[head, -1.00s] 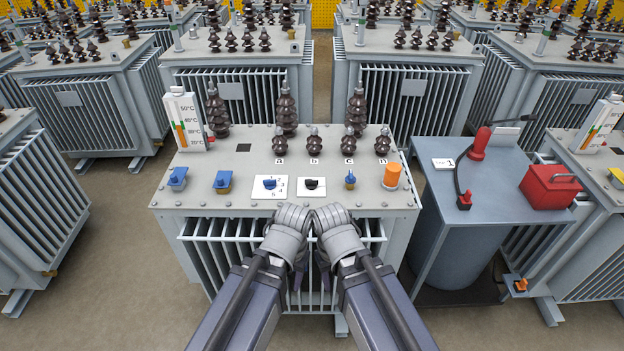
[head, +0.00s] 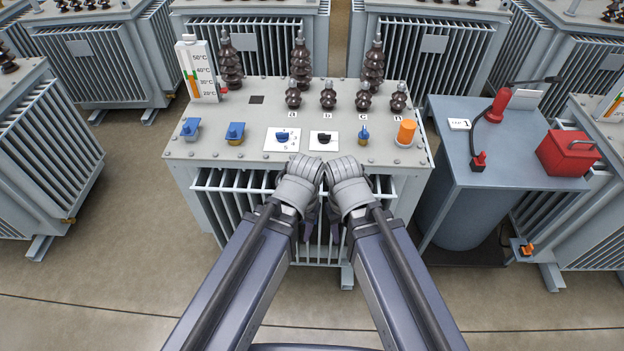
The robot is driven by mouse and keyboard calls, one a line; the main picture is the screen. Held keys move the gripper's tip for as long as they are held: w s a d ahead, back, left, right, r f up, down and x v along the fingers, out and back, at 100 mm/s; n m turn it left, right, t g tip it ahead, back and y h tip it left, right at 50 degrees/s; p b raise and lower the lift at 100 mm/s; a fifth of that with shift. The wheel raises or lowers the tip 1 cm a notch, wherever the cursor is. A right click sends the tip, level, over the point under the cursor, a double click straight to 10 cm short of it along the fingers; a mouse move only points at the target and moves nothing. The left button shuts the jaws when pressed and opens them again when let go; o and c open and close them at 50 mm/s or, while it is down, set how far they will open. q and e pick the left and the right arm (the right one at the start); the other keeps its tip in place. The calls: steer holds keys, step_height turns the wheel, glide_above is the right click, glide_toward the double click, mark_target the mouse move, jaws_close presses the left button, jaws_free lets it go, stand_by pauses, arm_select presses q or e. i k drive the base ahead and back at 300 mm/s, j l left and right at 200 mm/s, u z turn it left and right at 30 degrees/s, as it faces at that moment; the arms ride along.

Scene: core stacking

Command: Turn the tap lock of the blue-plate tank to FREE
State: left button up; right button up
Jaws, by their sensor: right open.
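The nearest tank (head: 262,103) stands in front of me with fittings on its grey lid. A blue knob (head: 283,137) sits on a white plate marked with numbers. To its right a black knob (head: 324,138) sits on a plain white plate; its lettering is too small to read. I see no clearly blue plate on this tank. My left gripper (head: 309,220) and right gripper (head: 336,222) hang side by side before the tank's front fins, below the lid edge and apart from the knobs. The right is open and empty; the left's jaws are mostly hidden by its wrist.
Two blue valves (head: 235,132), a small blue-topped fitting (head: 363,137) and an orange cap (head: 405,131) line the lid. Brown insulators (head: 301,68) rise behind. A blue-grey bench (head: 455,190) with a red box (head: 567,152) stands right. Bare floor (head: 90,265) lies at left.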

mark_target(322, 138)
steer(key=i+j, duration=0.35)
steer(key=j, duration=0.15)
steer(key=i+j, duration=0.4)
steer(key=j+z, duration=0.05)
